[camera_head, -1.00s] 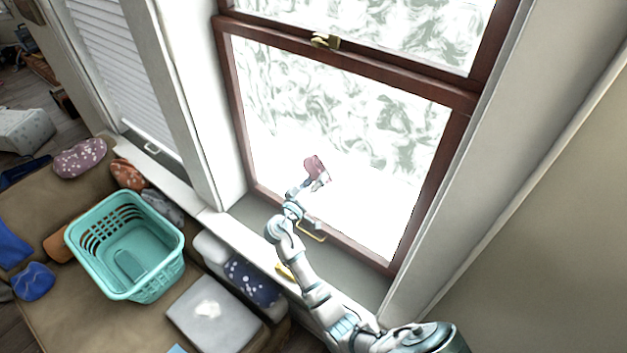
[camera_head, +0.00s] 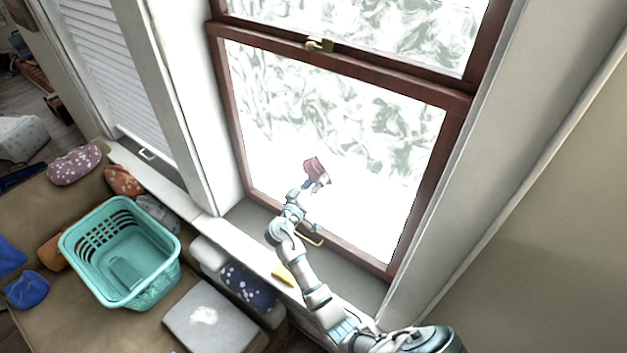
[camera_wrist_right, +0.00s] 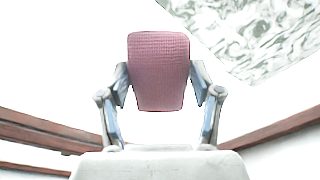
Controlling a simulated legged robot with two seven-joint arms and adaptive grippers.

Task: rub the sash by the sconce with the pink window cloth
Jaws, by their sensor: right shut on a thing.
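The pink window cloth (camera_head: 316,167) is in my right gripper (camera_head: 308,184), in front of the lower part of the window. In the right wrist view the cloth (camera_wrist_right: 159,72) stands flat between the two fingers of the gripper (camera_wrist_right: 158,88), which is shut on it. The lower sash (camera_head: 340,130) has a dark red-brown frame and greyish-green smears across its upper pane; its lower pane looks clear and bright. I cannot tell whether the cloth touches the glass. No sconce shows in these views. My left gripper is not in view.
A teal basket (camera_head: 160,289) stands on the brown seat at the left, with a grey flat box (camera_head: 214,325) and patterned cushions (camera_head: 75,165) around it. A yellow item (camera_head: 284,275) lies on the sill beside my arm. A brass latch (camera_head: 319,44) sits on the meeting rail.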

